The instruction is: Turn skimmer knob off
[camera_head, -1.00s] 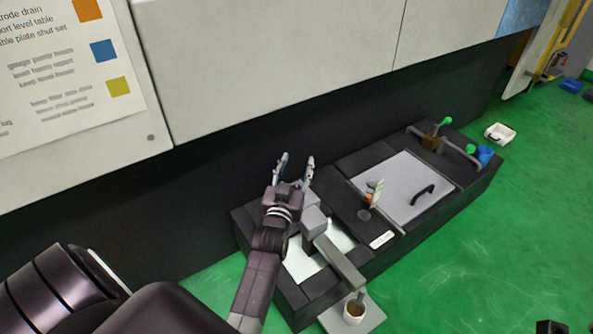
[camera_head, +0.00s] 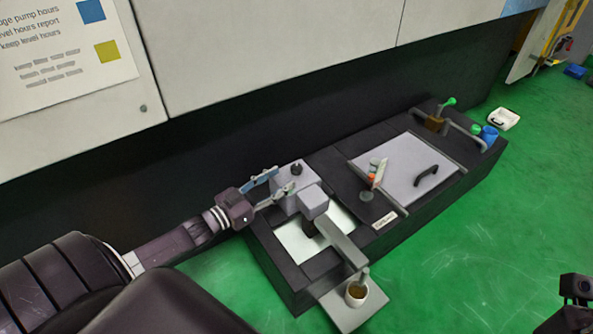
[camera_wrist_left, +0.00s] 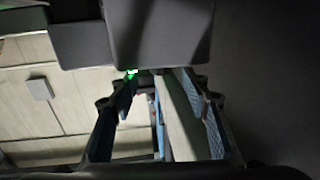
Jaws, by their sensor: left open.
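The skimmer is a grey boxy unit (camera_head: 312,203) above a pale tank opening, with a flat chute running down to a cup. A small dark knob (camera_head: 296,169) stands on the light grey box top behind it. My left gripper (camera_head: 281,180) is open, coming in from the left with its fingers beside that box, close to the knob. Nothing shows held in it. In the left wrist view the open fingers (camera_wrist_left: 165,105) point at a dark grey block (camera_wrist_left: 160,35) with a small green light under it. The knob is not clearly seen there.
A white cup (camera_head: 356,294) stands on a plate at the chute's end. Right of the skimmer are a grey lid (camera_head: 400,170) with a black handle, small coloured levers (camera_head: 376,175) and green-knobbed pipes. A dark wall rises behind. Green floor lies open in front.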

